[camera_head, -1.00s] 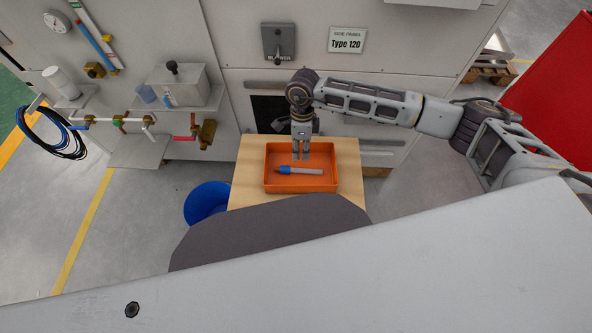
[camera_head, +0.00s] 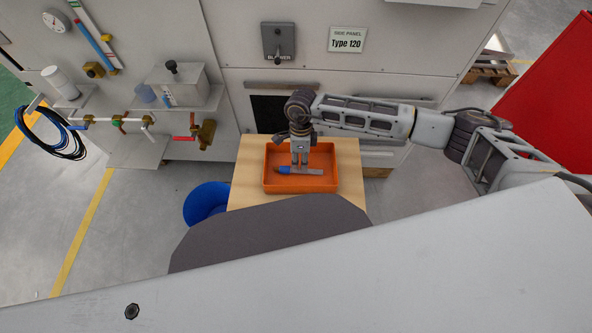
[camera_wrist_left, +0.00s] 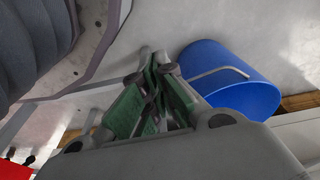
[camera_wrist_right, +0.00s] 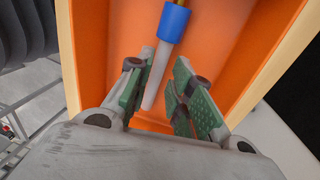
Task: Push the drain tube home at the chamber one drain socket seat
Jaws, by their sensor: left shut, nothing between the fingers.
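The drain tube, grey with a blue collar (camera_head: 284,170), lies in an orange tray (camera_head: 330,182) on a small wooden table. My right gripper (camera_head: 300,169) points down into the tray over the tube's grey part. In the right wrist view the tube (camera_wrist_right: 155,75) lies between the open fingers (camera_wrist_right: 160,98), with a gap at the right finger; I cannot tell if the left one touches it. My left gripper (camera_wrist_left: 155,95) is shut and empty in the left wrist view, outside the head view. I cannot make out which fitting is the chamber one drain socket seat.
A blue bin (camera_head: 206,202) stands on the floor left of the table (camera_head: 240,185). Brass valves and pipes (camera_head: 150,120) run along the panel on the left. A metal box (camera_head: 180,85) sits on a shelf there. A red panel (camera_head: 555,100) stands at the right.

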